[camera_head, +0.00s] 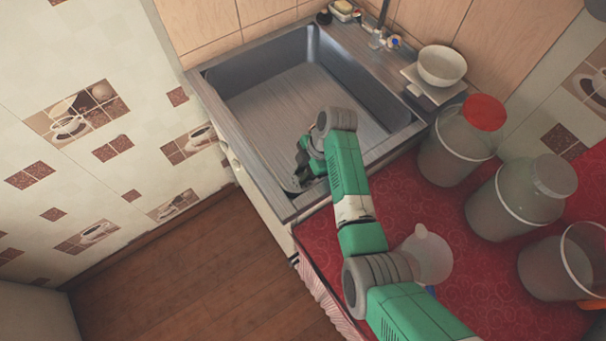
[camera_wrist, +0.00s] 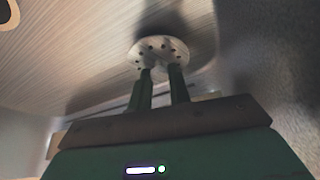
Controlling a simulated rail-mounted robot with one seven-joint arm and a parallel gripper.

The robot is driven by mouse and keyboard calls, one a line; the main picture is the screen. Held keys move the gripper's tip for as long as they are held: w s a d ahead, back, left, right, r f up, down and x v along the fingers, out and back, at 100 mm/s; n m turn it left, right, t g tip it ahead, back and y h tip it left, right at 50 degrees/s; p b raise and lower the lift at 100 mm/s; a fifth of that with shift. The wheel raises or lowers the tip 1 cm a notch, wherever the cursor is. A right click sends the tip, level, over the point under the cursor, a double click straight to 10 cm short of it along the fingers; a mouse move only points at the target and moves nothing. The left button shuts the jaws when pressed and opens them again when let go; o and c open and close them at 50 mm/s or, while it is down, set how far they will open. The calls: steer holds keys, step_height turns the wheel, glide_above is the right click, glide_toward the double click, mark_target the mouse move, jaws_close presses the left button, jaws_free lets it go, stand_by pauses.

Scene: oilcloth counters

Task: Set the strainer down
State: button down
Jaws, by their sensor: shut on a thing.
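A small round metal strainer (camera_wrist: 172,51) with several holes shows in the wrist view. My gripper (camera_wrist: 160,75) is shut on it, with one dark green finger on each side of its underpart. A shadow lies beside the strainer on the brushed surface. I cannot tell whether the strainer touches that surface. In the head view my gripper (camera_head: 306,168) is at the near left part of the sink (camera_head: 290,95), by its front rim. My arm and gripper mostly hide the strainer there.
The red oilcloth counter (camera_head: 470,265) on the right holds jars, one with a red lid (camera_head: 485,112), and a pale translucent item (camera_head: 430,258) beside my arm. A white bowl (camera_head: 441,65) and faucet (camera_head: 378,38) are behind. The far sink floor looks clear.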

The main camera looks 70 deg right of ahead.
steer(key=shift+f, duration=0.6)
steer(key=c, duration=1.3)
jaws_free()
steer(key=shift+r, duration=0.4)
steer(key=p+v, duration=0.4)
steer(key=v, duration=0.7)
steer(key=shift+s+r, duration=0.2)
steer(key=shift+r, duration=0.05)
steer(key=shift+d, duration=0.1)
